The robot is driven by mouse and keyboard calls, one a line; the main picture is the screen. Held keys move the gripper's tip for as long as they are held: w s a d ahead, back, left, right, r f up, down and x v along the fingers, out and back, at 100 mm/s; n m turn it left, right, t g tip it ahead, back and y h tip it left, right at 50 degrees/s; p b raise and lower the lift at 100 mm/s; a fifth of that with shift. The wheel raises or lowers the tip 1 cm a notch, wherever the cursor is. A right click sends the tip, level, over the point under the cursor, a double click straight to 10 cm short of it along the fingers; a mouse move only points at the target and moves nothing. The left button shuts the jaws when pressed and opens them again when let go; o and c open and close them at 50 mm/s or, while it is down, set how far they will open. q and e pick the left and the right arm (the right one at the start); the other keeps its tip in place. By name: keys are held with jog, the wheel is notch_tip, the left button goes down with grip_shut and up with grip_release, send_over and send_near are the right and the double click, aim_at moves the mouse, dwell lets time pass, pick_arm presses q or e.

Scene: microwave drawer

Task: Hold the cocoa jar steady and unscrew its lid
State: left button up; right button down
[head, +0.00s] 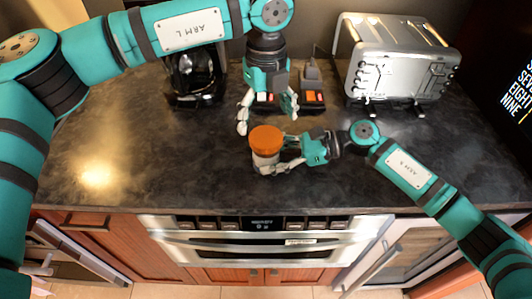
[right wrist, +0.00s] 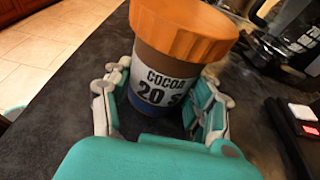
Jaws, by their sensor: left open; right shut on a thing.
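The cocoa jar (head: 265,158) stands upright on the dark counter, with its orange lid (head: 266,139) on top. In the right wrist view the jar's label (right wrist: 160,86) reads "COCOA 20" and the lid (right wrist: 185,28) sits on it. My right gripper (head: 277,165) is shut on the jar body from the right, below the lid, with one finger on each side in the right wrist view (right wrist: 160,108). My left gripper (head: 268,120) is open and empty, pointing down, above and just behind the lid. It appears apart from the lid.
A silver toaster (head: 400,68) stands at the back right. A coffee maker (head: 193,78) stands at the back left. A dark device with red-lit switches (head: 312,98) lies behind the jar. The counter (head: 170,150) is clear left of the jar.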

aim_at(266, 136)
pick_arm(q)
jog(key=shift+f, duration=2.6)
jog(key=c, duration=1.2)
jog(key=n, duration=0.6)
jog(key=shift+n, duration=0.4)
jog(key=n, duration=0.7)
jog(key=shift+r, duration=0.2)
